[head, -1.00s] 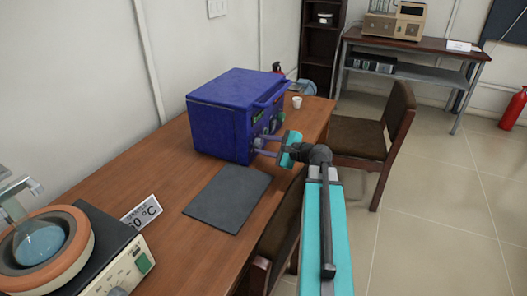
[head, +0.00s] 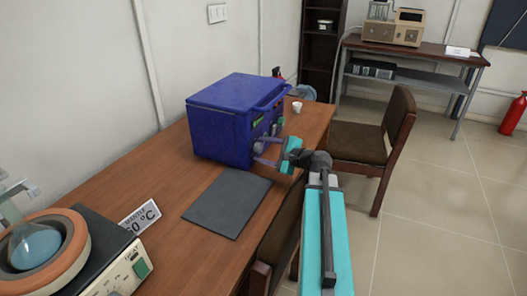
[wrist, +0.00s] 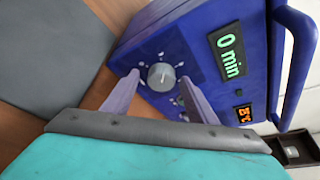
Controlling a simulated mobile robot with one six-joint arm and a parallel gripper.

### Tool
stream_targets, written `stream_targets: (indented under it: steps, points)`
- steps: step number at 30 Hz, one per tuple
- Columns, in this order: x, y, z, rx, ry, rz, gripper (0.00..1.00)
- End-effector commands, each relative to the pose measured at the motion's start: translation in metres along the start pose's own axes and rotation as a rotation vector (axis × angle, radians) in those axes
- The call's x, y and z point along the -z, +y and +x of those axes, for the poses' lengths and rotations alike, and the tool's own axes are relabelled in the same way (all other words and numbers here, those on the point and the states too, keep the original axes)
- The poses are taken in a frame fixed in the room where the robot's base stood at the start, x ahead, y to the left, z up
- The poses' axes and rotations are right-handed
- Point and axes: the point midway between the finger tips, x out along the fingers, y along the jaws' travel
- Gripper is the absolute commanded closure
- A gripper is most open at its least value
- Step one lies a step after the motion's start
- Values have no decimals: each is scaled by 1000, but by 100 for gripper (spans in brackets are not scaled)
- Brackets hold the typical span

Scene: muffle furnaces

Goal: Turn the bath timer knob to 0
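The blue box (head: 222,125) stands on the wooden desk, its control face turned toward my gripper. In the wrist view its round grey knob (wrist: 161,76) has a pale pointer line and sits in a ring of white marks. A green display (wrist: 229,55) beside it reads "0 min". My gripper (wrist: 159,77) is open, with one finger on each side of the knob and a visible gap to both. How far the fingertips are from the panel is hard to tell. In the head view my gripper (head: 262,150) is at the panel and partly covers it.
A dark grey mat (head: 227,203) lies in front. Chairs (head: 375,140) are along the desk's right side.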

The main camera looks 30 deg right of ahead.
Motion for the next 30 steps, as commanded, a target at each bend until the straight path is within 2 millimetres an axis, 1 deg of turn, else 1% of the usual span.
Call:
stream_targets:
  steps: [10,14,19,28,30]
  points:
    - [-4,-6,-2,3,0,-1,48]
    - [-10,-14,-5,2,0,-2,48]
    - [-22,-28,-11,4,0,-2,48]
    - [-34,-12,-33,3,1,0,48]
    - [-32,-11,-32,3,0,-2,48]
